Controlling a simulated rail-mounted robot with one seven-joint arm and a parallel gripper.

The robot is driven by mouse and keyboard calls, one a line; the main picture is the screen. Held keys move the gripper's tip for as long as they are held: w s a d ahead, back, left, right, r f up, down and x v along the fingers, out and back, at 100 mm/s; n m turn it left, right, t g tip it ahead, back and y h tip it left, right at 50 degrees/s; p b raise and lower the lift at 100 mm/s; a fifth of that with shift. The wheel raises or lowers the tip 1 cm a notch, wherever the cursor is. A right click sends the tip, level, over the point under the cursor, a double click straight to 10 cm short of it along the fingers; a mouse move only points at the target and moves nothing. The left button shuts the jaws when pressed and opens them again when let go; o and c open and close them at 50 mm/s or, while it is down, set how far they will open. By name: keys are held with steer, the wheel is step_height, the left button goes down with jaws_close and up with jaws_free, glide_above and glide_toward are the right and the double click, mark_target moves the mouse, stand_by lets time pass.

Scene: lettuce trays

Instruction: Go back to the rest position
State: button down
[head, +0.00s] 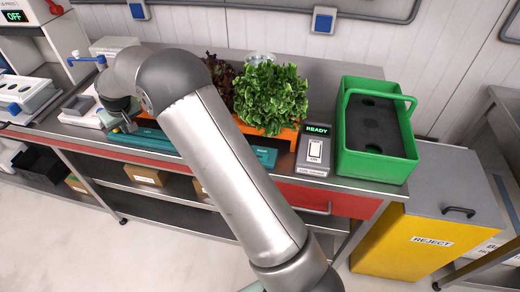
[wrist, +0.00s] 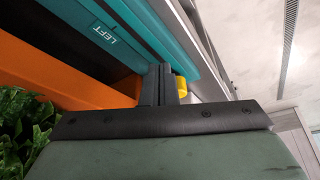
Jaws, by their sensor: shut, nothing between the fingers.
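My gripper (head: 126,126) is at the left end of the bench in the head view, low beside the teal strip (head: 150,140) along the bench front. In the wrist view my gripper (wrist: 161,84) shows its dark fingers shut together and empty. The teal strip (wrist: 135,30) there carries the label LEFT. A small yellow piece (wrist: 181,87) shows right beside the fingers; I cannot tell if they touch it. My arm crosses the middle of the head view and hides part of the bench.
Green lettuce (head: 270,95) and dark red lettuce (head: 220,75) stand in an orange tray (head: 284,133). To the right are a READY switch box (head: 314,152), a green crate (head: 378,165) with a dark insert, and a yellow REJECT bin (head: 405,245). Equipment crowds the left.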

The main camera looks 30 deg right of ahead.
step_height(320, 180, up, 8)
steer(key=p, duration=0.4)
stand_by(0.4)
